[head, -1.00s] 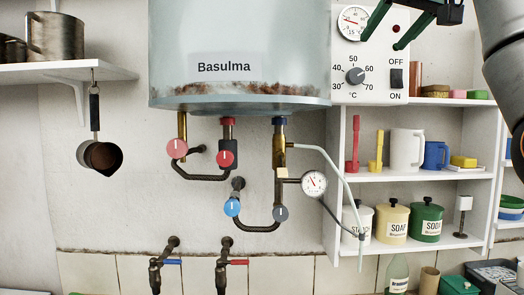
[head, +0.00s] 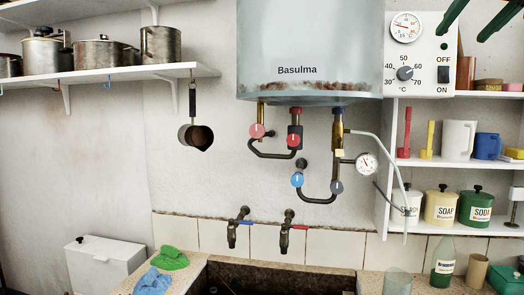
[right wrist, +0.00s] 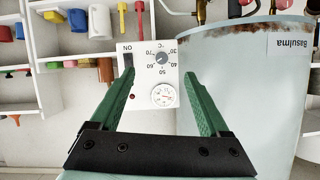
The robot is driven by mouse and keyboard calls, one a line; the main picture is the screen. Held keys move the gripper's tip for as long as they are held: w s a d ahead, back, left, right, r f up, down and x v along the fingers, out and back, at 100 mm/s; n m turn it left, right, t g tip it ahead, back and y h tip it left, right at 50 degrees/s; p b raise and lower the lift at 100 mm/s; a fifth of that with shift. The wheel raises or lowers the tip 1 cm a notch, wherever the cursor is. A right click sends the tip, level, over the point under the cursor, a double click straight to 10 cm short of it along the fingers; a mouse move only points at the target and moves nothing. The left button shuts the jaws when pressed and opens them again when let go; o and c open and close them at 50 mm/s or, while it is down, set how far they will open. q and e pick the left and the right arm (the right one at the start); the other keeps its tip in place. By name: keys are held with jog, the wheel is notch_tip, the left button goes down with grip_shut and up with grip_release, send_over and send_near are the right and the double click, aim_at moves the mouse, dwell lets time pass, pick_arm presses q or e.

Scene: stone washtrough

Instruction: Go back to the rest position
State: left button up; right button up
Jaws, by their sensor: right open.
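My right gripper (head: 461,34) is at the top right edge of the head view, only its green fingers showing. In the right wrist view (right wrist: 159,75) its fingers are spread, with nothing between them. Behind them is the white control panel (right wrist: 153,82), which also shows in the head view (head: 418,65) with its gauge (head: 406,27), dial (head: 405,73) and ON/OFF switch (head: 443,75). My left gripper is out of view.
The boiler (head: 310,50) hangs left of the panel, with valves and pipes below. Shelves (head: 425,160) with mugs and tins are at right, a pot shelf (head: 120,78) at upper left. The stone trough (head: 250,277), two taps and cloths (head: 168,258) lie below.

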jog(key=w+f+n+g, duration=0.1)
jog(key=w+f, duration=0.9)
jog(key=f, duration=0.4)
jog(key=w+f, duration=1)
jog(key=f, duration=0.3)
jog(key=a+f+n+g, duration=0.1)
jog(key=a+f, duration=0.1)
jog(key=f, duration=1.3)
jog(key=a+f+n, duration=0.2)
jog(key=a+f, duration=0.1)
jog(key=f, duration=1.2)
jog(key=s+a+f+n+y, duration=0.1)
jog(key=s+a+f, duration=0.3)
jog(key=s+f, duration=0.6)
jog(key=s+a+f+n+y, duration=0.1)
jog(key=s+a+f, duration=0.35)
jog(key=f, duration=0.95)
jog(key=s+a+f+y, duration=0.1)
jog(key=s+a+f, duration=0.1)
jog(key=s, duration=0.8)
jog(key=s+a+f+g+y, duration=0.1)
jog(key=s+f, duration=0.3)
jog(key=s, duration=0.6)
jog(key=s+a+f+g+y, duration=0.1)
jog(key=s+a+f, duration=0.2)
jog(key=s, duration=0.7)
jog(key=shift+a, duration=0.4)
